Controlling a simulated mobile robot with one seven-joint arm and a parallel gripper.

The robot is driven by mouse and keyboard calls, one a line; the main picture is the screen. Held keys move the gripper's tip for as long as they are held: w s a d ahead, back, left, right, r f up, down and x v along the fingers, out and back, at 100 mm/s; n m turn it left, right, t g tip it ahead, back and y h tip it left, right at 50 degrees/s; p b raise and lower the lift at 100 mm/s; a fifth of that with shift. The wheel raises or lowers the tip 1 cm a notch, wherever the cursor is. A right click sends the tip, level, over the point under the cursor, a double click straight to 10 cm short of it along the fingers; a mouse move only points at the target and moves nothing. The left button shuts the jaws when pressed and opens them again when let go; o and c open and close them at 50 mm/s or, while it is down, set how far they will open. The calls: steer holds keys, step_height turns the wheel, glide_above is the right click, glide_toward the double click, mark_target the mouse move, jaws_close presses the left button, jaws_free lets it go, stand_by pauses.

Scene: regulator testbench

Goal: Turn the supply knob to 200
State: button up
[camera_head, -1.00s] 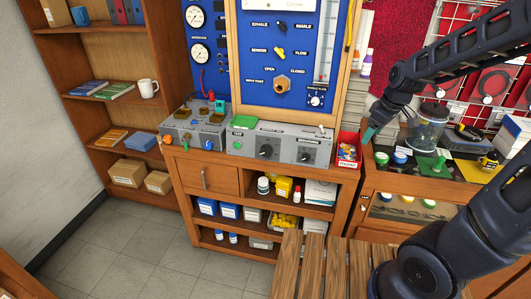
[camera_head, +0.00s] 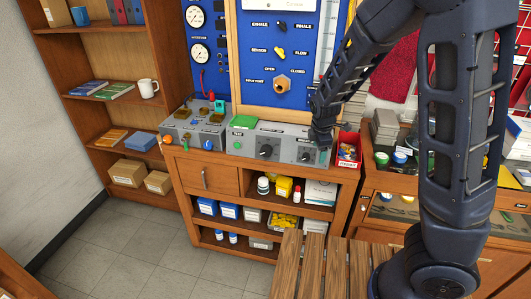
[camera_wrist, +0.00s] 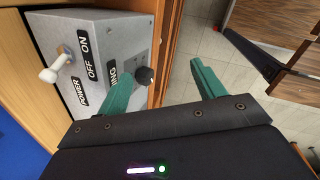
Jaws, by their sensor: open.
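The grey control box (camera_head: 245,147) sits on the wooden cabinet and carries two dark round knobs, a left knob (camera_head: 266,151) and a right knob (camera_head: 305,156). Their labels are too small to read in the head view, so I cannot tell which is the supply knob. My gripper (camera_head: 321,142) is at the box's right end, its fingers mostly hidden by the arm. In the wrist view my gripper (camera_wrist: 160,82) has its green fingers apart. A dark knob (camera_wrist: 146,75) shows between them, nearer the left finger, beside a label ending in "ING". Contact is unclear.
A white toggle switch (camera_wrist: 57,66) marked POWER OFF ON stands out from the box. A red bin (camera_head: 348,150) stands just right of the box. A grey box with coloured knobs (camera_head: 195,128) stands left. A wooden slatted surface (camera_head: 320,265) lies in front.

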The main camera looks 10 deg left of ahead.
steer(key=s+a+f+n+t, duration=0.1)
steer(key=a+f+n+t, duration=0.15)
steer(key=a+n, duration=0.65)
steer(key=n+t, duration=0.4)
steer(key=n, duration=0.1)
glide_toward(265, 151)
steer(key=shift+x, duration=5.15)
steer(key=shift+s+d, duration=0.1)
steer(key=c, duration=1)
